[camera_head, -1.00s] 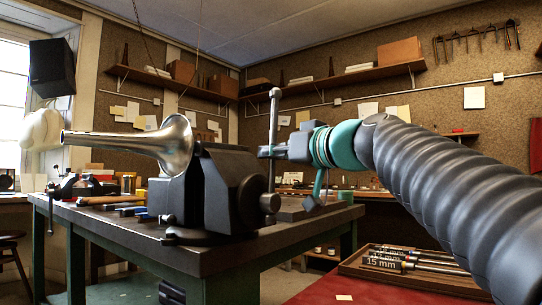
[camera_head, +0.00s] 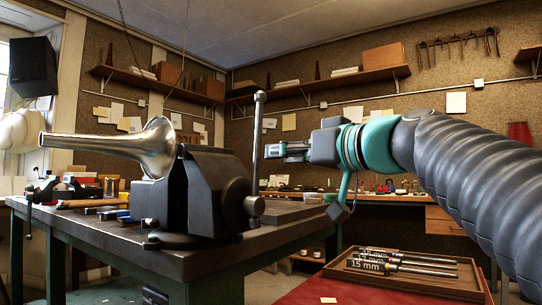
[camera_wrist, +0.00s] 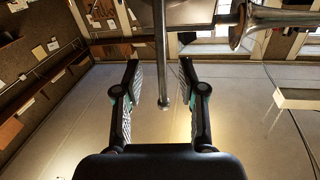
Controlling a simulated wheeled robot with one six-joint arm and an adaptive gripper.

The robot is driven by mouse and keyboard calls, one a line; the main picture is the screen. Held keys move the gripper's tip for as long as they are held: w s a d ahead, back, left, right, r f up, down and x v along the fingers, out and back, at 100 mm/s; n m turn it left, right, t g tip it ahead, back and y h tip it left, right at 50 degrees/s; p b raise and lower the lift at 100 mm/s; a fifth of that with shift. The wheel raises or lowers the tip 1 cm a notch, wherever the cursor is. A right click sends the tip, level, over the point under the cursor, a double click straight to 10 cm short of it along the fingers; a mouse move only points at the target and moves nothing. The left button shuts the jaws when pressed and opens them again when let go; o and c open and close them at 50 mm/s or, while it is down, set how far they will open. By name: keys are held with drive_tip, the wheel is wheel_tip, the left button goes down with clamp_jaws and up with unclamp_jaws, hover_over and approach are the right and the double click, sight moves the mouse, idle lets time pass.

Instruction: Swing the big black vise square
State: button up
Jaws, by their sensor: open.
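The big black vise (camera_head: 205,190) stands on the corner of the workbench in the head view. A brass horn (camera_head: 110,148) lies across its top, bell at the vise and narrow end to the left. The vise's upright steel handle bar (camera_head: 257,150) is on its right side. My gripper (camera_head: 268,151) is open, level with the upper bar and just right of it, with no clear hold on it. In the wrist view, the bar (camera_wrist: 162,60) comes down between the two open fingers of my gripper (camera_wrist: 160,72); its depth is hard to tell. The horn also shows there (camera_wrist: 275,18).
The workbench (camera_head: 120,236) has a smaller vise and tools at the left. A wooden tray (camera_head: 345,278) of labelled tools sits on a red surface at the lower right. Another bench (camera_head: 400,203) with small items runs along the back wall.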

drive_tip(key=shift+v, duration=2.25)
